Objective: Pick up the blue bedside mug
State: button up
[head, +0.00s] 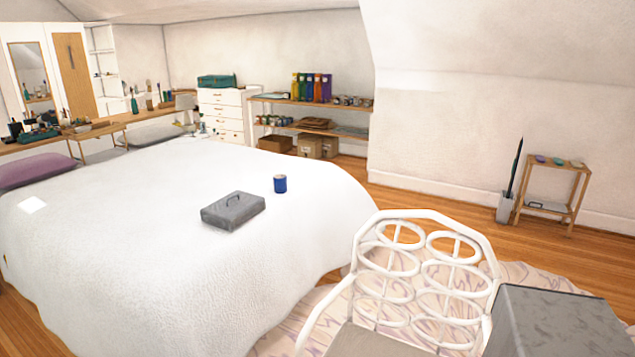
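A small blue mug (280,184) stands upright on the white bed (130,255), near the bed's right side. A grey box with a handle on its lid (233,211) lies on the bed just to the left of the mug and nearer to me, with a small gap between them. The mug's handle cannot be made out. My gripper is not in this view.
A white chair with a looped back (425,270) stands at the front right, beside a grey block (555,322). A patterned rug (535,280) lies under the chair. Shelves (330,103) line the back wall. Wooden floor (420,199) is clear beyond the bed.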

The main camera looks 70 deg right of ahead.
aim_at(280, 181)
jog(key=z, duration=0.15)
jog(key=k, duration=0.25)
jog(key=z, duration=2.1)
jog(key=k, duration=0.6)
jog(key=u, duration=0.15)
jog(key=i, duration=0.6)
jog(key=z, duration=0.05)
